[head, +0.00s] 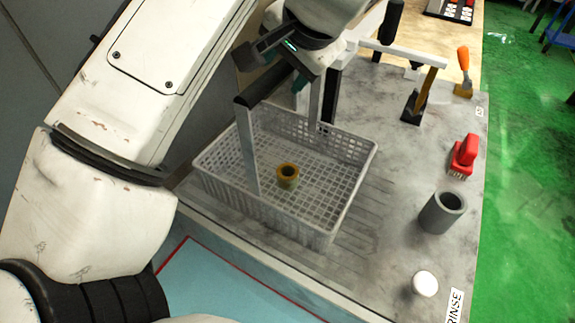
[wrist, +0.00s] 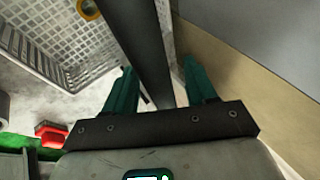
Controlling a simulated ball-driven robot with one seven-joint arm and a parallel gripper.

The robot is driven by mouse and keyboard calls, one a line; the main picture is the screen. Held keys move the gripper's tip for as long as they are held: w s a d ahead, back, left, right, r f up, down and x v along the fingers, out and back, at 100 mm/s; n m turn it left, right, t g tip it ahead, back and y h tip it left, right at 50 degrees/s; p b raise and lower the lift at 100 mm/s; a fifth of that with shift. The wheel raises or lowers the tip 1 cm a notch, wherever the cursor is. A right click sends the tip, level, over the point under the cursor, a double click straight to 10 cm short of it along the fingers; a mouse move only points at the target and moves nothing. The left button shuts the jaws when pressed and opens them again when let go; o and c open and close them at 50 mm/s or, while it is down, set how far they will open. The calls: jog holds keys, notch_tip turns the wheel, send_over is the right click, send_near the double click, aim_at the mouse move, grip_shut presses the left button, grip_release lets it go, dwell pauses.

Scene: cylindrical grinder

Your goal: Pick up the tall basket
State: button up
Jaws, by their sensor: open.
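The tall basket (head: 215,190) is a light grey plastic mesh tray on the worktop, with two upright metal posts and a dark bar (head: 263,87) across their tops as a handle. A yellow-brown ring (head: 287,173) lies inside it. My gripper (head: 286,69) is at the handle, above the basket. In the wrist view the dark bar (wrist: 150,45) runs between the two green fingers of my gripper (wrist: 158,68), with a gap on each side. The jaws are open. The basket mesh (wrist: 70,50) shows below and left.
Right of the basket stand a grey cylinder (head: 438,214), a red brush (head: 464,155) and a white round knob (head: 425,284). Behind are a white frame with a black handle (head: 391,22) and an orange-handled tool (head: 463,62). The grooved worktop right of the basket is clear.

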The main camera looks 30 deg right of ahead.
jog(key=shift+w+f, duration=0.4)
jog(key=shift+f, duration=0.1)
jog(key=shift+r, duration=0.1)
grip_shut()
dwell(1.0)
